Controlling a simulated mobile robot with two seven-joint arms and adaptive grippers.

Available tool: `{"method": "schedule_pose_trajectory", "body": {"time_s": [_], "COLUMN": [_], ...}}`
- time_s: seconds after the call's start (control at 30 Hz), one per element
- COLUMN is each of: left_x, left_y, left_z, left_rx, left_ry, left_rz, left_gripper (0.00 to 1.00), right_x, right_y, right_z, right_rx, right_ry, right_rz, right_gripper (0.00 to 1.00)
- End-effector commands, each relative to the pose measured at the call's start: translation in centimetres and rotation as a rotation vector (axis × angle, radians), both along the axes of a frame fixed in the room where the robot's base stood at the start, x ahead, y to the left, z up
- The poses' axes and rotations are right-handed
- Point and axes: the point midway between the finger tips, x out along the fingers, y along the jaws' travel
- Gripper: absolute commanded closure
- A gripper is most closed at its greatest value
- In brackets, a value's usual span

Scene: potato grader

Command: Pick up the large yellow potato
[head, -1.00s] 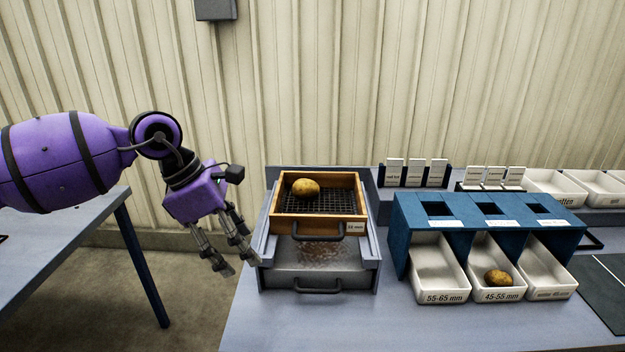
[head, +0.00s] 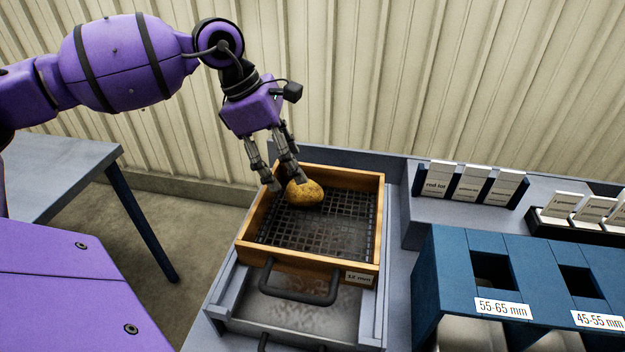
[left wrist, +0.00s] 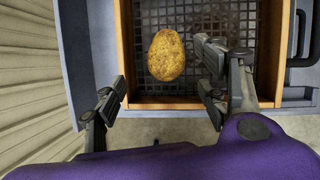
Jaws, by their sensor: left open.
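The large yellow potato (head: 305,193) lies on the wire mesh of the wooden-framed sieve (head: 312,262), near its back left corner. It also shows in the left wrist view (left wrist: 166,55), speckled and oval. My left gripper (head: 287,187) is open above the sieve's back left part, with one finger overlapping the potato's left edge in the head view. In the left wrist view the gripper's fingers (left wrist: 160,100) stand apart to either side, the right one close to the potato. Whether a finger touches it I cannot tell. My right gripper is not in view.
The sieve sits on a grey stand (head: 225,285) with a dark handle (head: 300,285) in front. A blue grading box (head: 450,270) with square openings stands right of it. Label cards (head: 470,184) stand behind. Another table (head: 55,175) is at the left.

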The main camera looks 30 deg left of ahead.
Motion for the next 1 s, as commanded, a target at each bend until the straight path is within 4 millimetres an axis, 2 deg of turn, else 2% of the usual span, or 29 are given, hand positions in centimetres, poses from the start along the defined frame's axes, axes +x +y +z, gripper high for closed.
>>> {"method": "schedule_pose_trajectory", "body": {"time_s": [0.27, 0.5, 0.77, 0.87, 1.0], "left_x": [0.4, 0.9, 0.9, 0.9, 0.9], "left_y": [-1.3, -2.3, -2.3, -2.3, -2.4], "left_z": [-2.9, -6.0, -6.5, -6.5, -6.5], "left_rx": [-0.003, -0.003, -0.001, -0.001, -0.001], "left_ry": [-0.001, 0.001, 0.0, 0.0, 0.0], "left_rz": [-0.002, -0.001, 0.0, 0.0, 0.0], "left_gripper": [0.33, 0.33, 0.33, 0.43, 0.61], "right_x": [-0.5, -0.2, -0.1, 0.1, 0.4], "right_y": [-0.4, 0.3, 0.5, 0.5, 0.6], "right_z": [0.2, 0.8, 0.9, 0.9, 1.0], "right_rx": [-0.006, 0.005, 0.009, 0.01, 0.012], "right_ry": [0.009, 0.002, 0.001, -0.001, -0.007], "right_rz": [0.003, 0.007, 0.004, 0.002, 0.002], "right_gripper": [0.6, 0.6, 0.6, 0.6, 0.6]}}
